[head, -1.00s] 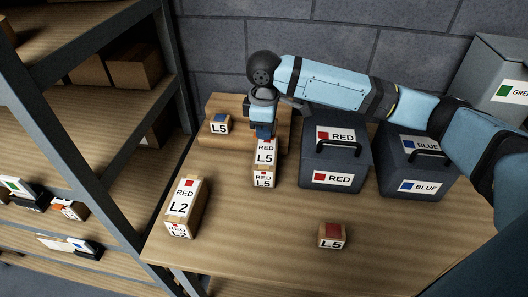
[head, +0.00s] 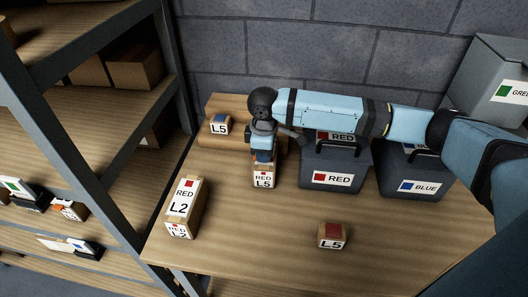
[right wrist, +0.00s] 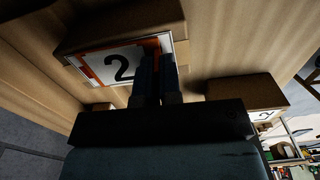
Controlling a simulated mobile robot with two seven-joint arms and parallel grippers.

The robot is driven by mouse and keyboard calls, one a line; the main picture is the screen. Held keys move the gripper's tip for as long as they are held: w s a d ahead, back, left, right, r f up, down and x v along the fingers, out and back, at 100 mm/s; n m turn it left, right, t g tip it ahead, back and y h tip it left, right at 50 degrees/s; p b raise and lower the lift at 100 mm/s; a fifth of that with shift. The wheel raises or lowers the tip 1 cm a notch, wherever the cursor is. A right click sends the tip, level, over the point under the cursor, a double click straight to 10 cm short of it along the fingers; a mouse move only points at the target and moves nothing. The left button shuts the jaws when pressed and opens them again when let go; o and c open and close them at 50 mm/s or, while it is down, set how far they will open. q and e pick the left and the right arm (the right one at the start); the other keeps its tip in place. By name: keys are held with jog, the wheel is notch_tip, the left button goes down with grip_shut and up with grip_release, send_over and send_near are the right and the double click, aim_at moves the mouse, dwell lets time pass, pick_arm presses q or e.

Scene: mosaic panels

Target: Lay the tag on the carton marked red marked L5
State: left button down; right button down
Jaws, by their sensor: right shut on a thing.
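The carton marked red L5 (head: 264,178) stands upright on the table, with a red square and "RED L5" on its front. My right gripper (head: 263,157) is directly over it, pointing down, and hides its top. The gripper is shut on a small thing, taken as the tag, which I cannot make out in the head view. In the right wrist view, the dark fingers (right wrist: 155,78) overlap a white panel with orange edges (right wrist: 95,68) and a figure like a 2. I cannot tell whether the fingers touch that panel. My left gripper is not in view.
A RED L2 carton (head: 184,205) stands front left. Dark RED (head: 331,180) and BLUE (head: 419,187) cases stand at the right. Shelving (head: 80,120) is left.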

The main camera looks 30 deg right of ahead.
jog(key=c, duration=1.3)
grip_release()
notch_tip(320, 180, up, 12)
jog(key=shift+r, duration=0.15)
